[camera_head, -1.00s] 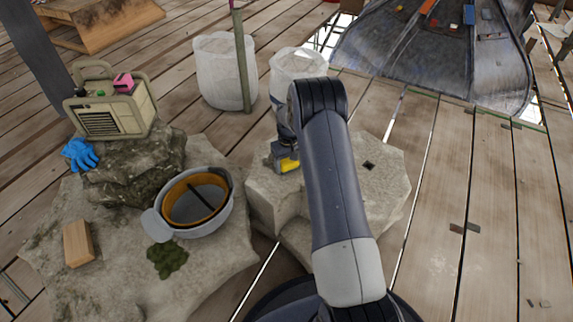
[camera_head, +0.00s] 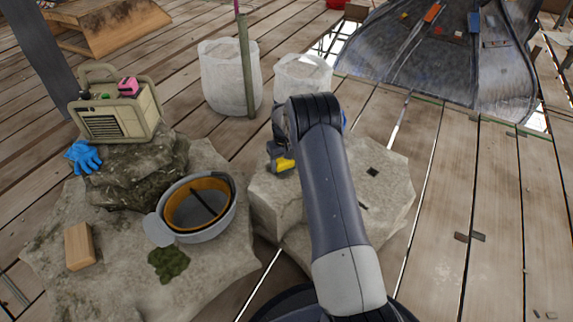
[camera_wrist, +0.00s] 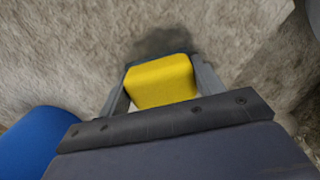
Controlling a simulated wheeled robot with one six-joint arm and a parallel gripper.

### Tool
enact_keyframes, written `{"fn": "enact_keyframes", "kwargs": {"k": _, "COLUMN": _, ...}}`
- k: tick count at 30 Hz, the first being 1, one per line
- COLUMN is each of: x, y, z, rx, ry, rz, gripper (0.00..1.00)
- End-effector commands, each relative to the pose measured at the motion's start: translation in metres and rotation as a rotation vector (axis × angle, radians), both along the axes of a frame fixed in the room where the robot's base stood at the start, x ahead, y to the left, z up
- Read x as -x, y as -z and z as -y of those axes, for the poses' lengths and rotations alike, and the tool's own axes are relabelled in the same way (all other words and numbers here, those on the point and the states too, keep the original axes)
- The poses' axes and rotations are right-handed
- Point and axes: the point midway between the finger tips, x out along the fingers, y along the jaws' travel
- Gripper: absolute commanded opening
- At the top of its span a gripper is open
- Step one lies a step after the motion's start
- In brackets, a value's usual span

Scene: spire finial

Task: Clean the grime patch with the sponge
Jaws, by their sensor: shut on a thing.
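My gripper (camera_wrist: 158,92) is shut on a yellow sponge (camera_wrist: 160,80) with a dark green edge. In the head view, the sponge (camera_head: 284,165) shows at the left of my arm, over the pale stone block (camera_head: 280,197). In the wrist view, a dark smudge (camera_wrist: 162,41) on the stone lies just beyond the sponge; I cannot tell whether it is the grime patch or a shadow. Whether the sponge touches the stone is unclear. My arm hides part of the block.
White bins (camera_head: 229,78) stand behind. The plank floor at right is mostly clear.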

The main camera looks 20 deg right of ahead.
Motion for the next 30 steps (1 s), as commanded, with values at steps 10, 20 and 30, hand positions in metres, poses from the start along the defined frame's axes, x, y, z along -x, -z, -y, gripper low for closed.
{"fn": "enact_keyframes", "kwargs": {"k": 10, "x": -0.015, "y": 0.002, "z": -0.008, "rx": 0.000, "ry": 0.000, "rz": 0.002, "gripper": 0.36}}
{"fn": "enact_keyframes", "kwargs": {"k": 20, "x": -0.022, "y": 0.002, "z": -0.012, "rx": 0.000, "ry": -0.001, "rz": 0.001, "gripper": 0.36}}
{"fn": "enact_keyframes", "kwargs": {"k": 30, "x": -0.037, "y": 0.003, "z": -0.021, "rx": 0.000, "ry": -0.001, "rz": 0.001, "gripper": 0.36}}
